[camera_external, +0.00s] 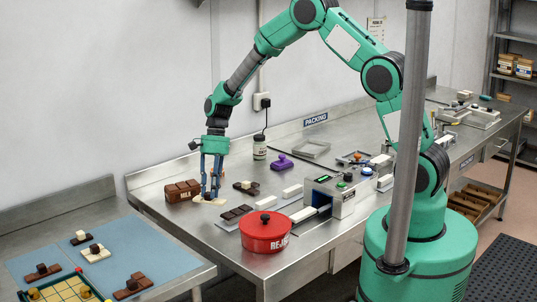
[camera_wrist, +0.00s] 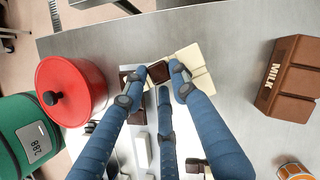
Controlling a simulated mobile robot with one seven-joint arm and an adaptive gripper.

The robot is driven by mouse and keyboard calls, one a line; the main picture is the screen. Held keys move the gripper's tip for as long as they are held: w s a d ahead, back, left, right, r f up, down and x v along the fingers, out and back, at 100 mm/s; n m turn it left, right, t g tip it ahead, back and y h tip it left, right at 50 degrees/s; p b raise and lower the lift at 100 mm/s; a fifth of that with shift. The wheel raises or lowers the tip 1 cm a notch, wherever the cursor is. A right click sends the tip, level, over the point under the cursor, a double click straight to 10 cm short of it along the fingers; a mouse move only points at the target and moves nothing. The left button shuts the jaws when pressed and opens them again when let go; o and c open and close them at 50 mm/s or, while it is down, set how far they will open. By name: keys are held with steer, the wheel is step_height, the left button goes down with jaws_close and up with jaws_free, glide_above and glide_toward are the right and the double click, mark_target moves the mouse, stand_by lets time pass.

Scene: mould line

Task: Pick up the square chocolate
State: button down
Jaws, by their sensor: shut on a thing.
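My gripper (camera_external: 211,194) has slim blue fingers and points down at the steel table's left part. In the wrist view its fingertips (camera_wrist: 160,80) are closed in on a small brown square chocolate (camera_wrist: 158,72). The piece sits between the tips, at the edge of a cream chocolate slab (camera_wrist: 196,62). The fingers hide part of it, and I cannot tell whether it is clear of the slab. The slab (camera_external: 203,201) also shows under the fingers in the external view, where the brown piece is hidden.
A brown block marked MILK (camera_external: 182,190) stands close left of my gripper. A dark bar with a cream piece (camera_external: 246,187), another dark bar (camera_external: 236,212) and a red lidded pot (camera_external: 265,233) lie to the right. Blue mats (camera_external: 150,262) with chocolates cover the left table.

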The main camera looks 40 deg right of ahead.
steer(key=w+d+r+m+t+p, duration=0.1)
steer(key=w+d+m, duration=0.2)
steer(key=w+d, duration=0.55)
steer(key=w+d+m+t+p, duration=0.1)
steer(key=w+d+m+t, duration=0.2)
steer(key=d, duration=1.1)
steer(key=w+d+r+m+p, duration=0.15)
steer(key=w+d+m, duration=0.3)
steer(key=d, duration=0.65)
steer(key=w+d+m+t+h+p, duration=0.2)
steer(key=d+m, duration=0.5)
steer(key=d, duration=2)
steer(key=s+d+m+h+p, duration=0.1)
steer(key=s+d+m, duration=0.2)
steer(key=d, duration=1)
steer(key=s+d+m+h+p, duration=0.1)
steer(key=s+d+m, duration=0.2)
steer(key=s+d, duration=0.5)
steer(key=s+d+m+h+p, duration=0.1)
steer(key=s+d, duration=0.5)
steer(key=d, duration=1.2)
steer(key=shift+r+m+h+p, duration=0.3)
steer(key=shift+r+m+p, duration=0.25)
steer(key=shift+m, duration=0.6)
steer(key=shift+p, duration=0.85)
steer(key=shift+n+p, duration=0.3)
steer(key=shift+p, duration=0.05)
steer(key=shift+f, duration=0.25)
